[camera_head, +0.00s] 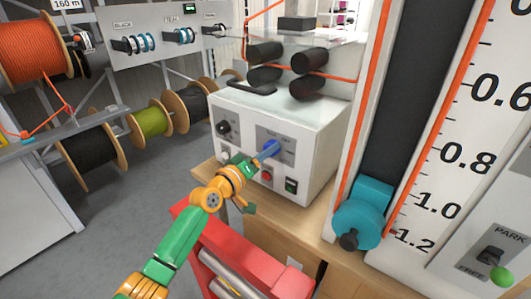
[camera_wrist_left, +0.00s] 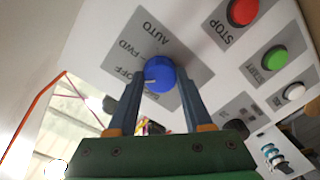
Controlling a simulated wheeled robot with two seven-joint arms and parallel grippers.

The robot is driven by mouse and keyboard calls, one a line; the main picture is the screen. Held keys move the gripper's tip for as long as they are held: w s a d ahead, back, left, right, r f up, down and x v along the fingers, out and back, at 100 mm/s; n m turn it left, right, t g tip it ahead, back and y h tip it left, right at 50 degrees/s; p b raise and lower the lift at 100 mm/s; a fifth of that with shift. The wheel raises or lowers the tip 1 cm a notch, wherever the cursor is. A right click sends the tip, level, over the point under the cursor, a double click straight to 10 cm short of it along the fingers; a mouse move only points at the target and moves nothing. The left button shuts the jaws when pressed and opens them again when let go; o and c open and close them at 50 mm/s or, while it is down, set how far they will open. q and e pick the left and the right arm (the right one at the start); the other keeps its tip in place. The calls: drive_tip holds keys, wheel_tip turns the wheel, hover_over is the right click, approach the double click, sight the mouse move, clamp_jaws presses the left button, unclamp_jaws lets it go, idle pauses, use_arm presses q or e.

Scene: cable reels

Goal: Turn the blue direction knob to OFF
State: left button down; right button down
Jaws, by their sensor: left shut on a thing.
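The blue direction knob (camera_head: 269,149) is on the front of the white machine box (camera_head: 309,126). In the left wrist view the knob (camera_wrist_left: 160,74) sits on a grey label plate (camera_wrist_left: 174,38) with OFF, FWD and AUTO printed around it. A pale mark shows on the knob's left side, near the OFF print; its exact setting is hard to tell. My left gripper (camera_head: 257,157) is shut on the knob, one finger on each side of it. My right gripper is not in view.
The panel also has a red STOP button (camera_wrist_left: 242,10), a green button (camera_wrist_left: 275,58) and a black knob (camera_head: 223,127). A red cart (camera_head: 262,265) stands below. A measuring board (camera_head: 450,150) with a teal clamp (camera_head: 362,215) rises at right. Cable reels (camera_head: 90,150) stand left.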

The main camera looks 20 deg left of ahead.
use_arm(q)
drive_tip(key=shift+c, duration=1.6)
unclamp_jaws()
drive_tip(key=shift+w+d, duration=0.1)
drive_tip(key=v, duration=0.7)
